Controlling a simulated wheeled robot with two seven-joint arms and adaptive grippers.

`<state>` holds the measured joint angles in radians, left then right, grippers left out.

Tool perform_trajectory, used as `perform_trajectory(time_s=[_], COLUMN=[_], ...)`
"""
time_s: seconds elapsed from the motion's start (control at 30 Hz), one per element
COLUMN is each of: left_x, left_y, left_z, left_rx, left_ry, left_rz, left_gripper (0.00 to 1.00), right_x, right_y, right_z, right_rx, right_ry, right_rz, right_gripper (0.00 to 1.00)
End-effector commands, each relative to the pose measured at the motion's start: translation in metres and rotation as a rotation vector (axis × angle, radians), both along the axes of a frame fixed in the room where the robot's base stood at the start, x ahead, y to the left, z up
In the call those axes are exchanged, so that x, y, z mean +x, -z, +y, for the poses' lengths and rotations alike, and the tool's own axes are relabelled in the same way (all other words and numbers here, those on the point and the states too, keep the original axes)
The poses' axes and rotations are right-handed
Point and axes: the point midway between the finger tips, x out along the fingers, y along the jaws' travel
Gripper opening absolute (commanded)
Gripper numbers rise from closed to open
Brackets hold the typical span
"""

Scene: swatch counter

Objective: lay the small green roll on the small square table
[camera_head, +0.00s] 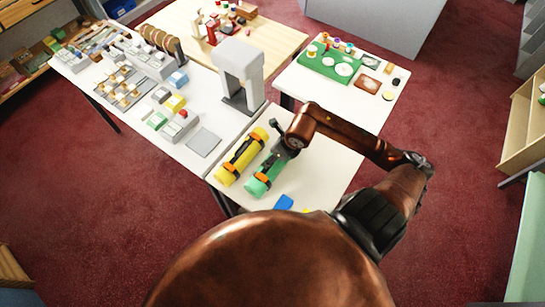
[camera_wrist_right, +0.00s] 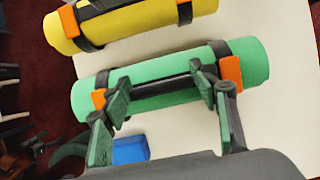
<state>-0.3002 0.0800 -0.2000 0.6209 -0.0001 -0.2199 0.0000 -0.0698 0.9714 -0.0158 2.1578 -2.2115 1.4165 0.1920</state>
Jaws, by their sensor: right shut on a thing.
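The small green roll (camera_head: 266,174) has dark straps with orange patches and lies level beside a similar yellow roll (camera_head: 242,157), over the near white table (camera_head: 325,165). My right gripper (camera_head: 284,150) reaches it from above. In the right wrist view, the green roll (camera_wrist_right: 170,80) runs across the picture, and the right fingers (camera_wrist_right: 162,88) are shut on it around its dark middle band. I cannot tell whether the roll touches the tabletop. Which table is the small square one is not clear from the pictures. My left gripper is not in view.
A blue block (camera_head: 284,202) lies close to the green roll. A grey stand (camera_head: 238,75) rises behind the rolls. A long white table (camera_head: 105,75) with many samples is at left. A white table (camera_head: 300,80) behind bears a green board (camera_head: 328,64). The near table's right part is bare.

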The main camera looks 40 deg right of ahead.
Motion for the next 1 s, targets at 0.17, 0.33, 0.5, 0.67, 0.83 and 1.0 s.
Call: perform_trajectory(time_s=[0.17, 0.33, 0.5, 0.67, 0.83, 1.0], left_x=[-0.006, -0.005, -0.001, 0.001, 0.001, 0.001], left_y=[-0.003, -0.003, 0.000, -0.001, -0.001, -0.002], left_z=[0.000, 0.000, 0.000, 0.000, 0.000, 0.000], left_rx=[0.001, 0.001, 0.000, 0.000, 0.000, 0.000], left_ry=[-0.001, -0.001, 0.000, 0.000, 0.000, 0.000], left_rz=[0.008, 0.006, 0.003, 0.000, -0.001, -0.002], left_gripper=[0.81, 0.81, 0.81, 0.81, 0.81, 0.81], right_x=[0.000, 0.000, 0.000, 0.000, 0.000, 0.000], right_y=[0.016, 0.016, 0.019, 0.018, 0.018, 0.017], right_z=[0.000, 0.000, 0.000, 0.000, 0.000, 0.000], right_rx=[0.001, 0.000, 0.000, 0.000, 0.000, 0.000], right_ry=[0.000, -0.001, -0.001, -0.001, -0.001, 0.000], right_rz=[-0.001, -0.001, 0.000, 0.000, 0.000, 0.000], right_gripper=[0.08, 0.08, 0.57, 0.68, 0.72, 0.72])
